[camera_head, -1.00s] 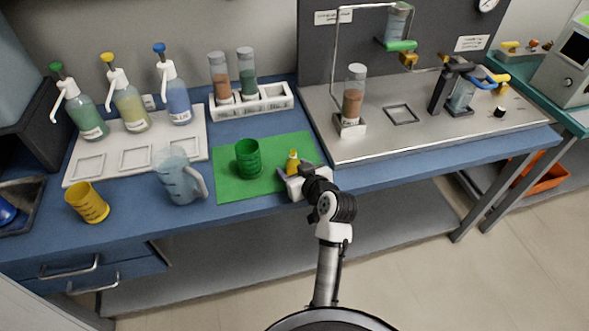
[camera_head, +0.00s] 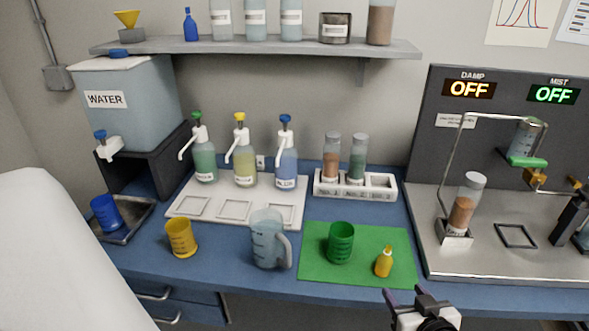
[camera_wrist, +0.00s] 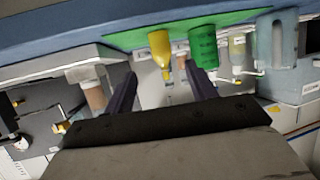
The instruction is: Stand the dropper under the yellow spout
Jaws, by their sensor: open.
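My gripper (camera_head: 403,293) is open and empty, in front of and slightly right of the dropper. In the wrist view, which is upside down, the dropper (camera_wrist: 160,46) shows beyond my open fingers (camera_wrist: 162,85), not between them.
A clear jug (camera_head: 266,243) and a yellow cup (camera_head: 181,239) stand in front of the white tray. Green and blue pump bottles (camera_head: 286,165) flank the yellow one. A tube rack (camera_head: 340,188) stands behind the mat. A metal plate (camera_head: 500,262) with apparatus is at right.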

